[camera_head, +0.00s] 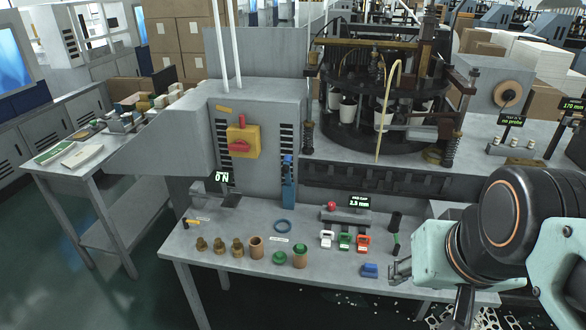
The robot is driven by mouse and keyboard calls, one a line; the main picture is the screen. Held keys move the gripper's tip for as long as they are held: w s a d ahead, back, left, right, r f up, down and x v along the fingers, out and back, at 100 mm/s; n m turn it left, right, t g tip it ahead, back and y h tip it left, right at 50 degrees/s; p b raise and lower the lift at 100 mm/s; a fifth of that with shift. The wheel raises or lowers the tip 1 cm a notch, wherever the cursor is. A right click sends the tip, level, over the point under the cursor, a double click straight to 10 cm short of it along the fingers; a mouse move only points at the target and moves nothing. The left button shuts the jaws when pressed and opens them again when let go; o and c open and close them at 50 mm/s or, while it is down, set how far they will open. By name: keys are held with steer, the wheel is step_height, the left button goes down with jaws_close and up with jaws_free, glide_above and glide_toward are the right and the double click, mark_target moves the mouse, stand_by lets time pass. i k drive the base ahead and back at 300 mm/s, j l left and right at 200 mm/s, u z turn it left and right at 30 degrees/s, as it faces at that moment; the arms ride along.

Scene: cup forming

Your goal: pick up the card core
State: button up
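A brown card tube (256,247), which looks like the card core, stands upright with its open end up on the front grey table, left of the middle. A second brown tube (300,257) stands to its right with a green top.
Several brass fittings (219,247) stand left of the tube, and a green ring piece (279,258) lies between the tubes. A blue ring (283,226) lies behind. White, green and red clips (344,240) stand to the right. The machine cabinet (250,120) rises behind the table.

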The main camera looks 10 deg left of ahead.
mark_target(255, 243)
steer(key=u, duration=1)
